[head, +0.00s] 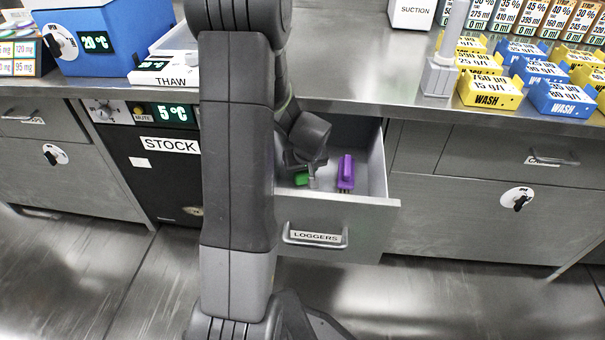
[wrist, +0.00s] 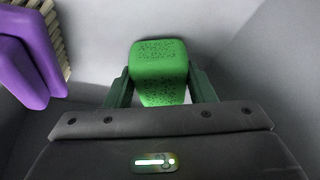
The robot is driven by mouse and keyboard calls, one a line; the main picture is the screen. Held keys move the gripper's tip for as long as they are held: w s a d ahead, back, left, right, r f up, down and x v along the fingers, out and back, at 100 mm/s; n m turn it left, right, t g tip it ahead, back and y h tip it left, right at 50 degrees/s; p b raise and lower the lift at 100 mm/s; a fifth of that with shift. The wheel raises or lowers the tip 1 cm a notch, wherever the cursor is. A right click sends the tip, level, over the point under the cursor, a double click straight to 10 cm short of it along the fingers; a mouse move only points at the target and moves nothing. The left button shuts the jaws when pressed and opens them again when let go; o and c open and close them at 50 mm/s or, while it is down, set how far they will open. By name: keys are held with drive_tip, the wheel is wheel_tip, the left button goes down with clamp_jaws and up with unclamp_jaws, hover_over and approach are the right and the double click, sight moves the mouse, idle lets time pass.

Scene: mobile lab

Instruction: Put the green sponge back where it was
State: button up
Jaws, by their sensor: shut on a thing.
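The green sponge (wrist: 158,65) is between the two fingers of my gripper (wrist: 160,88) in the wrist view, and the fingers are shut on it. In the head view the sponge (head: 301,179) shows as a small green patch inside the open drawer labelled LOGGERS (head: 338,214). My gripper (head: 302,170) reaches down into this drawer, mostly hidden by my arm. I cannot tell whether the sponge touches the drawer floor.
A purple object (head: 346,172) lies in the drawer to the right of the sponge; it shows at the upper left in the wrist view (wrist: 28,60). The steel counter (head: 345,75) is above the drawer. Yellow and blue WASH boxes (head: 490,92) stand on the counter's right.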

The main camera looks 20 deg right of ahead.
drive_tip(key=shift+f, duration=0.65)
drive_tip(key=shift+s, duration=0.1)
drive_tip(key=o, duration=0.9)
drive_tip(key=shift+r, duration=0.1)
drive_tip(key=p+v, duration=0.3)
drive_tip(key=v, duration=0.9)
drive_tip(key=shift+a, duration=0.1)
